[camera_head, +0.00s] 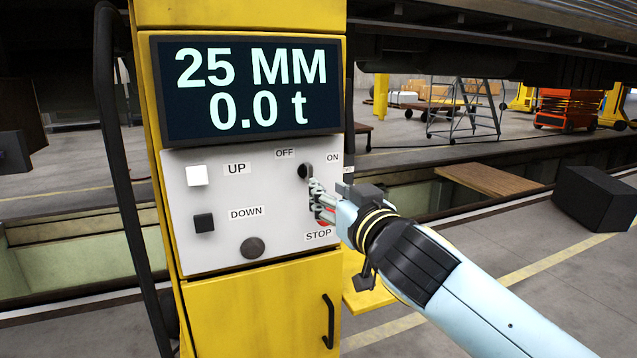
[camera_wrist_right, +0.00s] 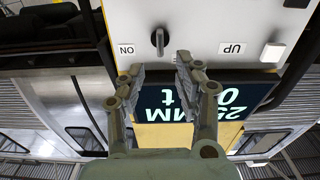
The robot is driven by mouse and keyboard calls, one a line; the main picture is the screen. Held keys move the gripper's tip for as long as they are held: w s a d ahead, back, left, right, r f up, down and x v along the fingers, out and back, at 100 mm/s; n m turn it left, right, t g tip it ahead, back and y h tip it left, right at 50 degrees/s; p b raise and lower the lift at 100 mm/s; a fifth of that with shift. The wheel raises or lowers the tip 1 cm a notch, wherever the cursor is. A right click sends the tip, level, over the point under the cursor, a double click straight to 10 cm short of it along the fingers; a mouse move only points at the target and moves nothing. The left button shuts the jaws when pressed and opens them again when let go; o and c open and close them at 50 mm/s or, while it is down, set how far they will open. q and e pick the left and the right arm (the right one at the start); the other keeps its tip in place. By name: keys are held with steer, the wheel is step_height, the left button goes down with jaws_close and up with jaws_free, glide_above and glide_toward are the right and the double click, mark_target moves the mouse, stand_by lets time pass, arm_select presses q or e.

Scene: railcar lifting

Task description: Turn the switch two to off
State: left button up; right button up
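The black rotary switch (camera_head: 304,171) sits on the upper right of the grey control panel (camera_head: 225,230), with the OFF label up and left of it and the ON label to its right. In the right wrist view, which is upside down, the switch knob (camera_wrist_right: 159,40) has an upright grip bar. My right gripper (camera_head: 314,192) is just below and right of the switch in the head view. In the wrist view its fingers (camera_wrist_right: 160,66) are apart and empty, with the knob beyond the tips. The OFF label is not visible there. My left gripper is not in view.
The display (camera_head: 250,88) above reads 25 MM and 0.0 t. A white UP button (camera_head: 197,175) and black DOWN button (camera_head: 203,222) are on the panel's left. The red STOP button is partly hidden behind my right gripper. A black box (camera_head: 595,198) stands right.

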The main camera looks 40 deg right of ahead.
steer(key=v, duration=0.3)
stand_by(0.5)
step_height(320, 180, down, 24)
steer(key=d+g+b, duration=0.1)
steer(key=g+b, duration=0.3)
steer(key=b, duration=0.3)
steer(key=s+f+g+y+b, duration=0.15)
steer(key=s+f, duration=0.45)
steer(key=f, duration=0.7)
steer(key=s+f+g+b, duration=0.3)
steer(key=s+f, duration=0.2)
steer(key=f, duration=0.8)
steer(key=s+a+f+g+y+b, duration=0.15)
steer(key=s+f+g, duration=0.25)
steer(key=s+f, duration=1.1)
steer(key=s+a+f+n+g, duration=0.1)
steer(key=s+f, duration=0.3)
steer(key=s, duration=0.5)
steer(key=s+a+f+n+g+b, duration=0.1)
steer(key=s+f+n+g, duration=0.1)
steer(key=s, duration=0.7)
step_height(320, 180, down, 2)
steer(key=shift+f+g+y+b, duration=0.2)
steer(key=shift+g+y+b, duration=0.1)
steer(key=shift+g, duration=0.25)
